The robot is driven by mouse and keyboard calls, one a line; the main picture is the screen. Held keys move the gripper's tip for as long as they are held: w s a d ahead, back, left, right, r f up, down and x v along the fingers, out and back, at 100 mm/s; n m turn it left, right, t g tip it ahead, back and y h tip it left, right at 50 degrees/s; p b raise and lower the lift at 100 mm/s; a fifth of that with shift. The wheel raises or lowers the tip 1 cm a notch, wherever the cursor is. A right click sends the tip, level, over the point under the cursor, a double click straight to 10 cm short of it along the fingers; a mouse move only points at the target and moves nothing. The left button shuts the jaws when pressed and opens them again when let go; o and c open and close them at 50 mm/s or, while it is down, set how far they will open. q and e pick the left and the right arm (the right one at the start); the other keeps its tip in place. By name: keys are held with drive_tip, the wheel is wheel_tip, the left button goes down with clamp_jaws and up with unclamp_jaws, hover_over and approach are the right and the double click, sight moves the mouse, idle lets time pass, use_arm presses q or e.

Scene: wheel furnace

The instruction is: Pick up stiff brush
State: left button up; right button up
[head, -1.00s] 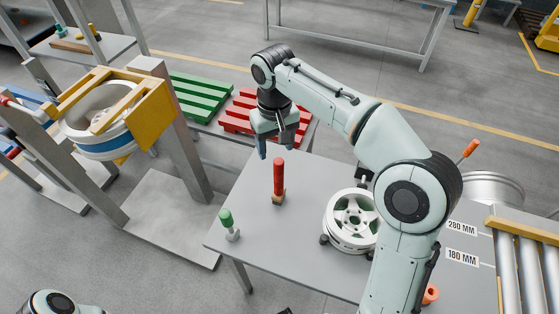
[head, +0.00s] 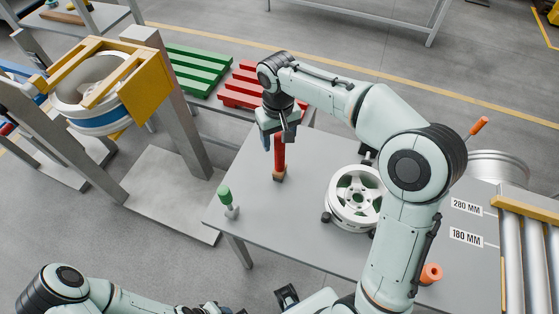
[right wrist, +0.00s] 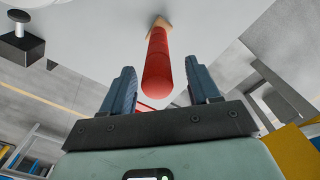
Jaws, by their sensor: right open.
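The stiff brush, with a red handle (head: 279,158) and a tan bristle end, stands upright on the grey table (head: 310,230). It also shows in the right wrist view (right wrist: 158,62), its handle end towards me and its tan end against the table. My right gripper (head: 277,138) is open above the table, at the top of the handle. In the right wrist view its two fingers (right wrist: 161,90) lie on either side of the handle, with a gap on each side. My left arm shows at the bottom left; its gripper cannot be made out.
A green-handled tool (head: 226,200) stands left of the brush near the table edge. A white wheel (head: 354,197) lies to the right. An orange cup-like part (head: 431,273) and rollers (head: 528,235) are further right. Red (head: 240,90) and green pallets (head: 200,68) stand behind.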

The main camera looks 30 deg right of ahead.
sight(280, 158)
drive_tip(key=f, duration=0.3)
drive_tip(key=shift+s+d+f, duration=0.1)
drive_tip(key=shift+s+f, duration=0.1)
drive_tip(key=shift+f, duration=0.05)
drive_tip(key=shift+c, duration=0.3)
clamp_jaws()
drive_tip(key=shift+r, duration=0.15)
